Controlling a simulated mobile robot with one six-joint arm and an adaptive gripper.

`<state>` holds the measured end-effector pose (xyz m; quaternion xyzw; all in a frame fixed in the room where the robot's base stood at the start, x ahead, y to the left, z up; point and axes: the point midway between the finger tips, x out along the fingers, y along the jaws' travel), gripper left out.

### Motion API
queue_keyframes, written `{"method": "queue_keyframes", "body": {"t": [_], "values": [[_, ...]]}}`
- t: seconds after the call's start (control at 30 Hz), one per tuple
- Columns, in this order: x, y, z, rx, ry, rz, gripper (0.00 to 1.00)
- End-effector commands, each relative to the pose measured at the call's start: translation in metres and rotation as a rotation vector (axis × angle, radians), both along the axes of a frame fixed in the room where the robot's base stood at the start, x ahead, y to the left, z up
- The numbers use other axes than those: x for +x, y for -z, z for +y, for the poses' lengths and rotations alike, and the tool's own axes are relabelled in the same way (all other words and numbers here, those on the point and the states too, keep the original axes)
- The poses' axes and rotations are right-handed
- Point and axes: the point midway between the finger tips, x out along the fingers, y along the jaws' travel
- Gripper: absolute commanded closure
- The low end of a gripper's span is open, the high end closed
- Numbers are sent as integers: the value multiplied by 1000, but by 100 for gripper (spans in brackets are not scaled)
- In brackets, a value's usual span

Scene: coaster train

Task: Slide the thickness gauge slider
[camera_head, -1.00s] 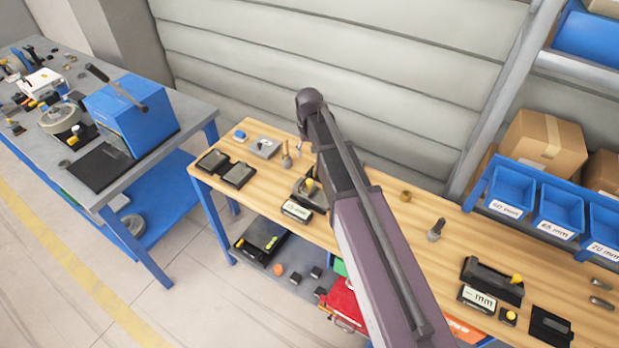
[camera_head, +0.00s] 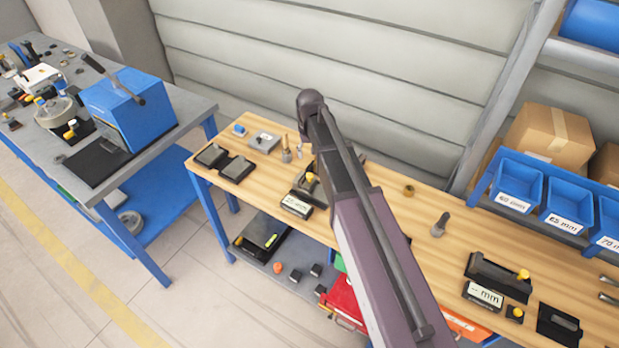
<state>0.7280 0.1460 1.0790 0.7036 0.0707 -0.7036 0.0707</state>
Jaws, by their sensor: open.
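Two dark gauge-like devices with small displays stand on the wooden bench (camera_head: 400,245); I cannot tell which is the thickness gauge. One device (camera_head: 498,272) is at the right, with a yellow knob (camera_head: 523,275) at its right end and a display (camera_head: 484,294) showing dashes and "mm" in front. The other device (camera_head: 301,191) is near the middle, partly hidden by my arm, with a yellow knob (camera_head: 310,178) and a display (camera_head: 296,206) too blurred to read surely. My arm crosses the picture from the bottom. My gripper cannot be made out; the arm seems to hide it.
A small black block with a yellow button (camera_head: 515,314) and a black box (camera_head: 558,325) lie near the right device. A grey plunger-like piece (camera_head: 439,226) and a brass ring (camera_head: 408,190) stand mid-bench. Blue bins (camera_head: 515,188) line the back right. A grey bench (camera_head: 190,108) stands left.

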Motion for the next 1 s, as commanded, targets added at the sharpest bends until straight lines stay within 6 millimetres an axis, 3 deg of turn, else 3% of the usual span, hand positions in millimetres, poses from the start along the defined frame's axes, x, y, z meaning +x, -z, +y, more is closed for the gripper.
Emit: {"method": "queue_keyframes", "body": {"t": [1.0], "values": [[0, 81, -1, 0, 1, 0, 30]]}}
